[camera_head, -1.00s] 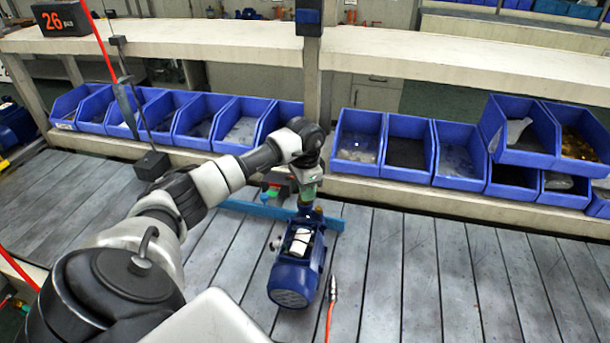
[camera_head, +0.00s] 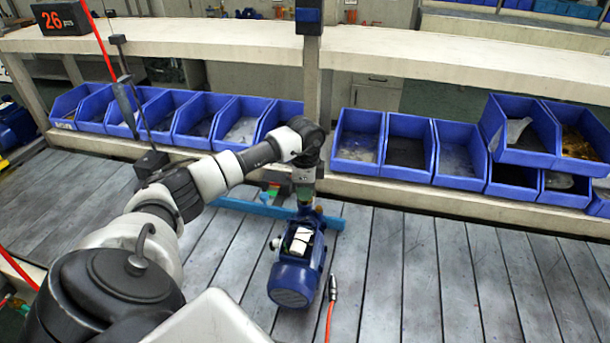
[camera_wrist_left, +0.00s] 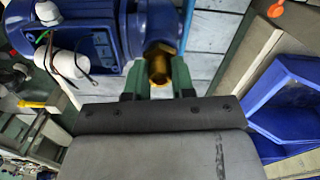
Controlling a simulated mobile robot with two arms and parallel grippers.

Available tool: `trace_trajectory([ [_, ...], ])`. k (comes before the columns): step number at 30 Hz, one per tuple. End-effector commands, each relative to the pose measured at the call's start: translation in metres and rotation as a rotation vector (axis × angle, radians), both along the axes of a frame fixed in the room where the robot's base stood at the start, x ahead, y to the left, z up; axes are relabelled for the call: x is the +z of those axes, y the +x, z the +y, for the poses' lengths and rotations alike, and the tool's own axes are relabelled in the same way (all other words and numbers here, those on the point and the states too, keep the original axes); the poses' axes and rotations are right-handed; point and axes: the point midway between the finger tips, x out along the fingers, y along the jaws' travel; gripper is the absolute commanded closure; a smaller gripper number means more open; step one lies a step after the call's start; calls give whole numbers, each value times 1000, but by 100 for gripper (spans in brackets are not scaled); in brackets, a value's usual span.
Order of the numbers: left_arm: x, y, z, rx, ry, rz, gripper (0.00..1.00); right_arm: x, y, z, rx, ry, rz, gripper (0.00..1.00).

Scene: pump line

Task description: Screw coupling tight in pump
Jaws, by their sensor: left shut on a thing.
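The blue pump (camera_head: 297,262) lies on the slatted table, with its motor end toward me and an open box with white parts on its top. It also shows in the left wrist view (camera_wrist_left: 100,30). The brass coupling (camera_wrist_left: 160,66) sits at the pump's port. My left gripper (camera_wrist_left: 160,82) is above the pump's far end and points down, its green fingers shut on the coupling. In the head view my left gripper (camera_head: 305,196) largely hides the coupling. My right gripper is not in view.
A blue bar (camera_head: 255,208) lies across the table behind the pump. An orange hose with a metal end (camera_head: 332,290) lies right of the pump. Blue bins (camera_head: 358,140) line the shelf behind. The slatted table (camera_head: 450,280) is clear on the right.

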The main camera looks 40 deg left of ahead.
Motion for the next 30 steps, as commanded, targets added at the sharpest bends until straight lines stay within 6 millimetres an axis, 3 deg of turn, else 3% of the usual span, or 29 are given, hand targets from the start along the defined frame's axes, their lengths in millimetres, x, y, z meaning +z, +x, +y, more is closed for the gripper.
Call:
trace_trajectory([
  [4, -1, 0, 0, -114, 1, 1, 100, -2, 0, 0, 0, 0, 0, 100],
  [14, -1, 0, 0, -156, 0, 1, 100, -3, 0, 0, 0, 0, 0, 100],
  [21, -2, 0, 0, -402, 0, 2, 100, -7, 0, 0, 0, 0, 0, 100],
  [30, -1, 0, 0, -426, 0, 2, 100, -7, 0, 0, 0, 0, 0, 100],
])
